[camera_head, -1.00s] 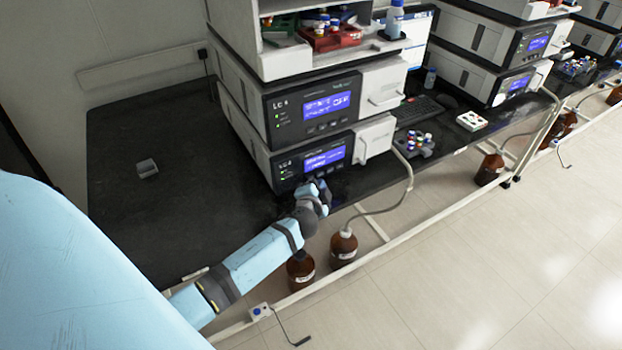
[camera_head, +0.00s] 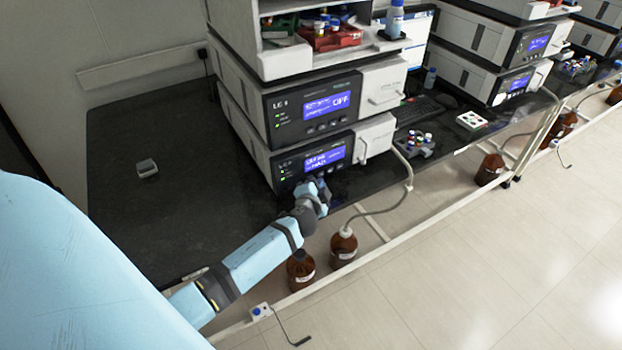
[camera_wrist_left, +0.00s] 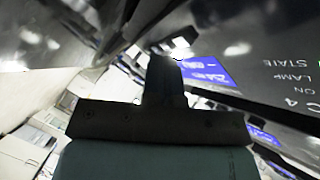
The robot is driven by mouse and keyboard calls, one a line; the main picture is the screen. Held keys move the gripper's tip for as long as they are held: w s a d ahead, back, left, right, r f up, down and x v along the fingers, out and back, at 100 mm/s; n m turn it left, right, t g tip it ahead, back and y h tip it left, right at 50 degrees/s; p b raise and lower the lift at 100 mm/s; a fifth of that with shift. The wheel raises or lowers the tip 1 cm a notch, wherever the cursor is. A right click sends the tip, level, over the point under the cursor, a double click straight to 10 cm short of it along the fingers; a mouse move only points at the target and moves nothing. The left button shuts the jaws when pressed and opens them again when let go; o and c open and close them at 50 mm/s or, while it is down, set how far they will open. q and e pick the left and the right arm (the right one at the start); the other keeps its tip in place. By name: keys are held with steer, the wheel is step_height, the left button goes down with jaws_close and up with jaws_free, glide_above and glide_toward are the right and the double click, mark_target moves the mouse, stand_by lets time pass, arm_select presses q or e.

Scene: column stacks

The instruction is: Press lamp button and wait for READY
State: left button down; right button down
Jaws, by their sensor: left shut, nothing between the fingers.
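The lower instrument (camera_head: 283,172) of the near stack has a dark front panel with a lit blue screen (camera_head: 325,159) and green lights at its left. My left gripper (camera_head: 319,186) is at the lower edge of this panel, below the screen. It hides the panel part behind it, so I cannot tell which button it touches, if any. In the left wrist view my left gripper (camera_wrist_left: 165,65) is a dark, shut shape with nothing in it. There the panel (camera_wrist_left: 285,85) shows the words STATE and LAMP ON beside a blurred blue screen (camera_wrist_left: 207,72). My right gripper is not in view.
A similar upper instrument (camera_head: 283,108) sits on top, its screen seeming to read OFF. Brown bottles (camera_head: 343,246) stand on the floor below the bench edge. A small grey block (camera_head: 147,168) lies on the otherwise clear left bench (camera_head: 150,225). A vial rack (camera_head: 415,145) stands at right.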

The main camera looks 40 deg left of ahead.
arm_select(q)
steer(key=shift+w+a, duration=0.1)
steer(key=shift+a, duration=0.15)
steer(key=shift+w+a, duration=0.15)
steer(key=shift+a, duration=0.2)
stand_by(0.7)
steer(key=shift+d, duration=0.1)
steer(key=shift+s+d, duration=0.3)
steer(key=shift+d, duration=0.35)
steer(key=shift+d, duration=0.1)
steer(key=shift+s+d+b, duration=0.2)
steer(key=shift+s+d, duration=0.1)
steer(key=shift+d, duration=0.45)
steer(key=shift+s+d+b, duration=0.15)
steer(key=shift+s+d, duration=0.2)
steer(key=shift+d, duration=0.4)
steer(key=shift+s+d+b, duration=0.2)
steer(key=shift+s+d, duration=0.1)
steer(key=shift+d, duration=0.45)
stand_by(3.6)
